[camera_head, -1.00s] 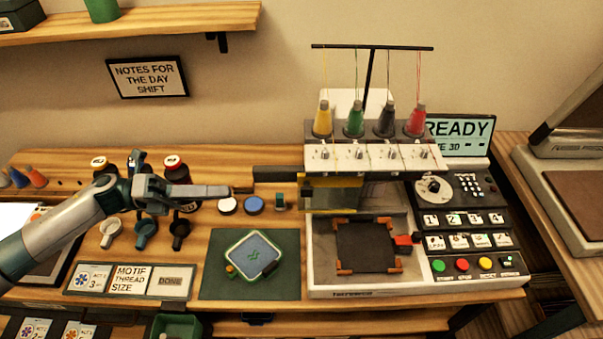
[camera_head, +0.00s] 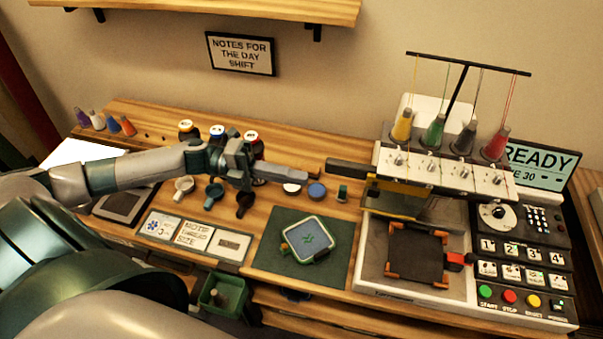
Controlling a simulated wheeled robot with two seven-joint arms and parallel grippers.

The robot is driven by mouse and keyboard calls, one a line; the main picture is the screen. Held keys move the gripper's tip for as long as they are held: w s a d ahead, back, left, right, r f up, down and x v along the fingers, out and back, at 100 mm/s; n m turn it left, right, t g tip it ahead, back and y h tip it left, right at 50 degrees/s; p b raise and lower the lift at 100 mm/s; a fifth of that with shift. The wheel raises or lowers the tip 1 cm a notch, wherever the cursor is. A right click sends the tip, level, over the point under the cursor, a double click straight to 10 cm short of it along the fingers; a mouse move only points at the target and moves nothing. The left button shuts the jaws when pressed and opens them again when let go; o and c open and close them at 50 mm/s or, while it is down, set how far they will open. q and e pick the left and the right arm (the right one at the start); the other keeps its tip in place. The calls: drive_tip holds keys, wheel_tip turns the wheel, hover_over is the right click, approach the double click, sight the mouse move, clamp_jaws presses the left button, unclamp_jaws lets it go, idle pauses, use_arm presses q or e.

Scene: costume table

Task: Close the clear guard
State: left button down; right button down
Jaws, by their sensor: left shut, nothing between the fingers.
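The embroidery machine (camera_head: 440,175) stands at the right of the table. A panel with a yellow edge (camera_head: 395,203), which looks like the clear guard, is below the left part of its head. Its clear part is hard to make out, and I cannot tell how far it is open. A dark bar (camera_head: 348,173) sticks out left from the machine head. My left gripper (camera_head: 316,177) is shut and empty, pointing right. Its tip is close to the bar's left end; I cannot tell whether they touch. My right gripper is not in view.
A dark hoop frame (camera_head: 416,258) with orange corners lies on the machine bed. A green mat (camera_head: 270,255) holds a pale square hoop (camera_head: 306,240) in front. Cups and bottles stand under my left arm. The display (camera_head: 540,170) reads READY.

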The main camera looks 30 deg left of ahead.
use_arm(q)
drive_tip(key=p+x, duration=0.7)
drive_tip(key=x, duration=0.5)
drive_tip(key=shift+d, duration=0.3)
drive_tip(key=shift+w+f, duration=0.1)
drive_tip(key=shift+w, duration=0.1)
